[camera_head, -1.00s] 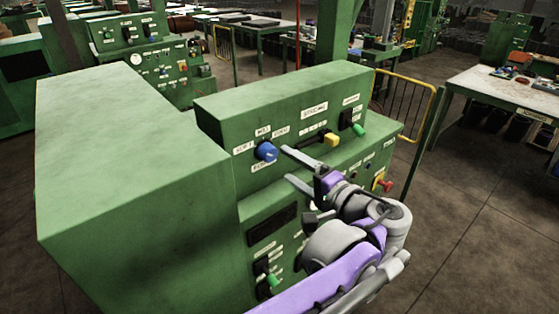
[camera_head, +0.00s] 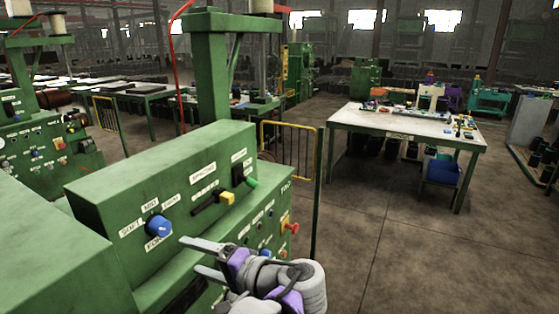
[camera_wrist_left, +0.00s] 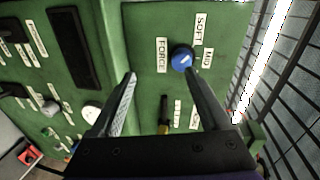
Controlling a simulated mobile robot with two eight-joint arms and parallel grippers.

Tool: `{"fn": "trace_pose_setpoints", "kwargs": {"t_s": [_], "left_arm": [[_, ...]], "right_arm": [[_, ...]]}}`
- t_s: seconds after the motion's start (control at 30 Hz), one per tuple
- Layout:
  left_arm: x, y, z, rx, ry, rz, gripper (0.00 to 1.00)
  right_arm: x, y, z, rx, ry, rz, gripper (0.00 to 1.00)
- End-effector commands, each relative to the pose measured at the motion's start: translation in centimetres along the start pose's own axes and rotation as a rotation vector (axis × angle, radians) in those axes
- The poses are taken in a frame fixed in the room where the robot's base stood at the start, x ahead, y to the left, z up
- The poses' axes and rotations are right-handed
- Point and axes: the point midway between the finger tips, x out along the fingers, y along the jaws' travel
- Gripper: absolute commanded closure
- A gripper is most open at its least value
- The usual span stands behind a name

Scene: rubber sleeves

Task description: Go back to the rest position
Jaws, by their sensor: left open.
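My left gripper (camera_head: 190,256) is in front of the green control panel (camera_head: 105,191), with its two fingers apart and nothing between them. A blue knob (camera_head: 158,226) with labels around it is on the panel, just beyond the upper fingertip in the head view. In the left wrist view the blue knob (camera_wrist_left: 182,58) shows past the fingertips, nearer the right finger, and the open gripper (camera_wrist_left: 163,88) appears apart from it. My right gripper is not in view.
The panel also has a yellow-handled lever (camera_head: 227,198), a green-tipped switch (camera_head: 251,182) and a red knob (camera_head: 291,227). A yellow railing (camera_head: 290,122) stands behind it. A white-topped workbench (camera_head: 375,121) is at the right, with open floor (camera_head: 430,250) before it.

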Motion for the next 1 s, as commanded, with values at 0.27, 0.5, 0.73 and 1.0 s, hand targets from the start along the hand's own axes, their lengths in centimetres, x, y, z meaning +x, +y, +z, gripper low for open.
{"fn": "trace_pose_setpoints", "kwargs": {"t_s": [0.27,0.5,0.73,1.0], "left_arm": [[3.8,13.8,9.3,-0.074,-0.002,0.600,0.20],[0.6,22.6,13.1,-0.368,0.055,1.026,0.20],[-1.6,25.1,13.4,-0.592,0.101,1.195,0.20],[-1.9,25.3,13.3,-0.616,0.107,1.213,0.20]], "right_arm": [[0.0,0.0,0.0,0.000,0.000,0.000,0.50],[0.0,0.0,0.0,0.000,0.000,0.000,0.50],[0.0,0.0,0.0,0.000,0.000,0.000,0.50],[0.0,0.0,0.0,0.000,0.000,0.000,0.50]]}}
